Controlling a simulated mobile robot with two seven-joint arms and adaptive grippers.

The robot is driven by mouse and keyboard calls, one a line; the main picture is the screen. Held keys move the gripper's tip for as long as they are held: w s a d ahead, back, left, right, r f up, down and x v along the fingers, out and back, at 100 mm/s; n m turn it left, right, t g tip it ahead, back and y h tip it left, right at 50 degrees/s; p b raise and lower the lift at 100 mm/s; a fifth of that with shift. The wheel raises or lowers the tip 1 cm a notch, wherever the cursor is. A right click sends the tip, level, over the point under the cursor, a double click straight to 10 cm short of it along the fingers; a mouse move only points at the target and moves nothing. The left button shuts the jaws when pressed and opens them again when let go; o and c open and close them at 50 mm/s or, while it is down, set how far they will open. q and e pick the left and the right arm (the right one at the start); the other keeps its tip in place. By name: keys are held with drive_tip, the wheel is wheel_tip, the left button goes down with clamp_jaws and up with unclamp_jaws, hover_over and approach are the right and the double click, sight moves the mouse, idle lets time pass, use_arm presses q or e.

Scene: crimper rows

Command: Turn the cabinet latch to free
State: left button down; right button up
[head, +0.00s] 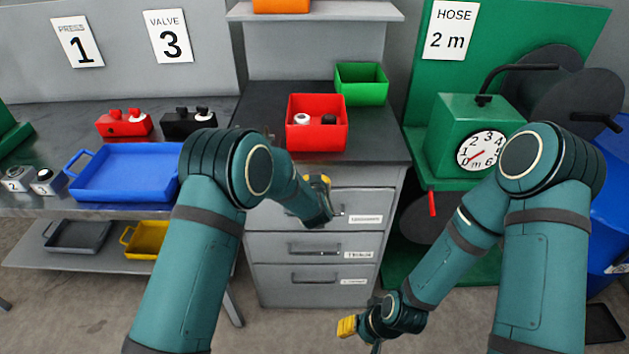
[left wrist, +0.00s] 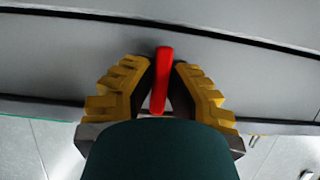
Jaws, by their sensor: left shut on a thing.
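The grey cabinet (head: 312,250) with labelled drawers stands in the middle of the head view. My left gripper (head: 322,196) is at its top drawer front. In the left wrist view a red latch lever (left wrist: 162,75) stands nearly upright in the picture, leaning slightly right at its top. The yellow fingers of my left gripper (left wrist: 160,88) are shut on it, one on each side. The latch is hidden in the head view behind my left gripper and arm. My right gripper (head: 349,327) hangs low in front of the cabinet, touching nothing visible; its jaw opening is unclear.
On the cabinet top are a red bin (head: 317,140) with small parts and a green bin (head: 361,84). A blue tray (head: 125,190) lies on the bench at left. The green hose reel stand (head: 460,120) with a dial is at right.

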idle(0.3)
use_arm(q)
drive_tip(key=c, duration=1)
unclamp_jaws()
drive_tip(key=v, duration=1.2)
